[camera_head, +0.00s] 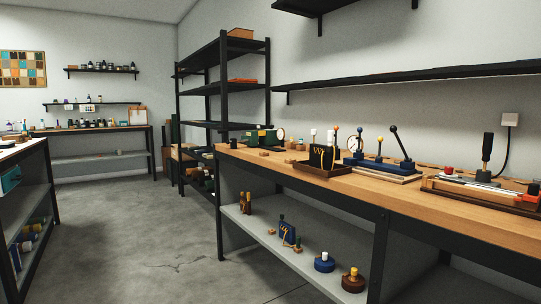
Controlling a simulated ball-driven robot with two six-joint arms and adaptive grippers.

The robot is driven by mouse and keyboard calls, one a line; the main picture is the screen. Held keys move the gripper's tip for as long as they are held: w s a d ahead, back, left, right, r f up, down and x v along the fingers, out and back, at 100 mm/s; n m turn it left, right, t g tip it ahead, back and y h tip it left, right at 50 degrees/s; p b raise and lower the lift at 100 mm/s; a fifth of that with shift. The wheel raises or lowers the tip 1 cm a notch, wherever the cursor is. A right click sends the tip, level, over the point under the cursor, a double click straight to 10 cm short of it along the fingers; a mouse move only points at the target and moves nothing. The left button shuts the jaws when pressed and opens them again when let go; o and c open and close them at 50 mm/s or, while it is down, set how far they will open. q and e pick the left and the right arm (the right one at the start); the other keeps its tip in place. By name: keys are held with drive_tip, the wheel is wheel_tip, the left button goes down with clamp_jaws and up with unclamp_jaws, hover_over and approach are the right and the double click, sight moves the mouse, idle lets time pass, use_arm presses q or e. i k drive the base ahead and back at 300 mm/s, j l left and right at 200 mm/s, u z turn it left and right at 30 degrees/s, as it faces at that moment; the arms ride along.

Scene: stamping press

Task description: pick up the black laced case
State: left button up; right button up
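A black case with yellow zigzag lacing (322,158) stands in a brown tray (318,171) on the wooden workbench at the right. It looks upright, and its lower part is partly hidden by the tray's rim. A similar dark blue piece with yellow lacing (286,231) stands on the grey shelf below the bench. Neither of my grippers is in view.
The workbench (458,215) carries a blue lever device (380,163) right of the tray and a green device (262,137) further left. A black rack (224,80) stands behind the bench. The concrete floor (130,220) is open at left of the bench.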

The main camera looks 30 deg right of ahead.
sight(316, 150)
drive_tip(key=i+j+z, duration=0.2)
drive_tip(key=i, duration=0.25)
drive_tip(key=i+z, duration=0.25)
drive_tip(key=i, duration=0.2)
drive_tip(key=i+j+z, duration=0.2)
drive_tip(key=i, duration=0.25)
